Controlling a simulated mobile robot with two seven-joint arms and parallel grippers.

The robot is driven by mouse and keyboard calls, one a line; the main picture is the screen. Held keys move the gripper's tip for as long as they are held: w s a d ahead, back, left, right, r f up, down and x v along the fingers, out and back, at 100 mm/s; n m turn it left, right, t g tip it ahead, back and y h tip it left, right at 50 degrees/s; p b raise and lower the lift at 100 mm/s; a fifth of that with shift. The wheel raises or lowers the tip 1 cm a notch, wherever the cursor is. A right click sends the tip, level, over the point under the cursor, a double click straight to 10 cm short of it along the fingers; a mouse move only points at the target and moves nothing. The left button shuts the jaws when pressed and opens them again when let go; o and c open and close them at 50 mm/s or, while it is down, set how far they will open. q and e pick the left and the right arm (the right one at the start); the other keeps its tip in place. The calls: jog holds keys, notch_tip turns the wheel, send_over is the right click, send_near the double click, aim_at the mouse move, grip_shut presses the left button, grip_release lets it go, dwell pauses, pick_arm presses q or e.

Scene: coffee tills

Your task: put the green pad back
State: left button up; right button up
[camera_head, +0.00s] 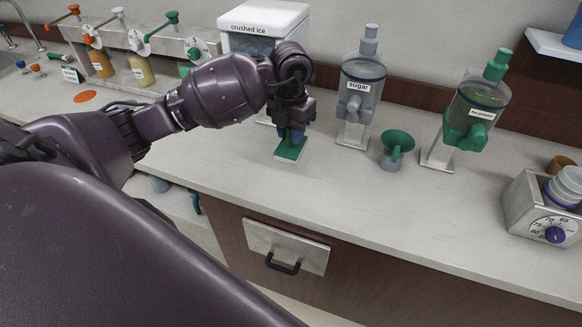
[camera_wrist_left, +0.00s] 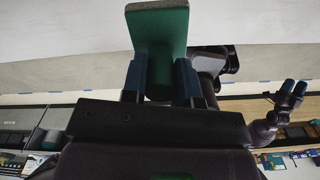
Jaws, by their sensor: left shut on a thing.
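The green pad (camera_head: 290,151) is a small green slab with a paler underside, in the middle of the head view. My left gripper (camera_head: 291,136) is shut on it from above. In the left wrist view the green pad (camera_wrist_left: 160,30) spreads out beyond the two blue fingertips (camera_wrist_left: 160,78), with a green grip part between them and a grey edge at its far end. The pad is at or just above the counter; I cannot tell whether it touches. My right gripper (camera_wrist_left: 290,93) shows small and far off in the left wrist view, and its opening is unclear.
Behind the pad stand a crushed ice box (camera_head: 262,20) and a sugar dispenser (camera_head: 362,75). To the right are a grey-green funnel (camera_head: 396,146), a green-topped dispenser (camera_head: 478,108) and a dial unit (camera_head: 540,208). An orange disc (camera_head: 85,97) lies on the counter (camera_head: 350,195). The counter front is clear.

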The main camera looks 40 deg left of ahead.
aim_at(291, 154)
pick_arm(q)
notch_tip(291, 154, down, 7)
jog(key=shift+f, duration=2.4)
pick_arm(e)
jog(key=shift+s+f, duration=0.15)
pick_arm(q)
jog(key=shift+f, duration=0.1)
jog(key=o, duration=0.9)
pick_arm(e)
jog(key=shift+w+r, duration=0.2)
jog(key=shift+w, duration=0.3)
